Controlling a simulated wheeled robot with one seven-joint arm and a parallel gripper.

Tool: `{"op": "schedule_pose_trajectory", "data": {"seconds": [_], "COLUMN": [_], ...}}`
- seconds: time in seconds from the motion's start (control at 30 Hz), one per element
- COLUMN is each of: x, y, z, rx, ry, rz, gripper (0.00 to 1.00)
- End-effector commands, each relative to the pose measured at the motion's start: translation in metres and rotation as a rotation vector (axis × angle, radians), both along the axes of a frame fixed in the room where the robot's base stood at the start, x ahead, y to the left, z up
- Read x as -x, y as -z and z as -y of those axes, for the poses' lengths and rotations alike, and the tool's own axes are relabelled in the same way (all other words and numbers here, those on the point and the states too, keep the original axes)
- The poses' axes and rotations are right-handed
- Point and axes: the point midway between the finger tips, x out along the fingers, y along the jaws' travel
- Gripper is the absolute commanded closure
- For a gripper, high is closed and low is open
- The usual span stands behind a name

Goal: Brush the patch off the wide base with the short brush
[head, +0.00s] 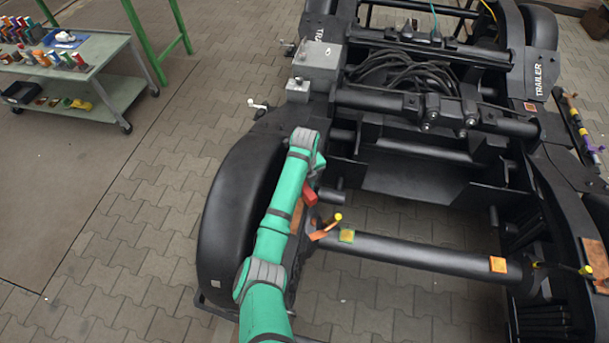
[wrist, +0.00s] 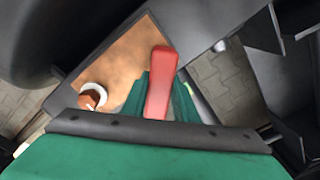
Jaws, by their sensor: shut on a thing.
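My gripper (head: 314,180) points down beside the left wheel of the bogie, shut on a red-handled tool, taken to be the short brush (head: 310,196). Its red handle also shows in the wrist view (wrist: 160,85); its bristles cannot be made out. Below it is a flat orange-brown plate (wrist: 118,58), perhaps the wide base, which shows partly behind the arm in the head view (head: 297,214). A white ring with a brown middle (wrist: 92,96) sits on this plate. I cannot tell a separate patch on it, or whether the brush touches it.
A black crossbar (head: 420,252) carries a green-yellow square (head: 347,235) and an orange square (head: 498,264). An orange piece (head: 325,233) and a yellow knob (head: 338,217) stand close right of my gripper. A tool trolley (head: 110,50) stands upper left; paving between is clear.

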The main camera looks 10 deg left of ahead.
Motion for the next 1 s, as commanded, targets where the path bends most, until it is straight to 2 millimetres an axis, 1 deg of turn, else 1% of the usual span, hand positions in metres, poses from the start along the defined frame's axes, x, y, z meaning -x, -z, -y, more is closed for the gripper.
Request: {"op": "schedule_pose_trajectory", "data": {"seconds": [0.03,0.1,0.47,0.6,0.8,1.0], "x": [-0.002,-0.002,-0.002,-0.003,-0.003,-0.002], "y": [-0.013,-0.024,-0.056,-0.068,-0.080,-0.081], "z": [-0.001,0.000,0.003,0.008,0.012,0.011], "rx": [-0.002,-0.002,-0.002,-0.001,-0.002,-0.001], "ry": [0.000,0.002,0.006,0.014,0.018,0.016], "rz": [0.008,0.005,0.005,0.006,0.004,0.003], "gripper": [0.95,0.95,0.95,0.95,0.95,0.95]}}
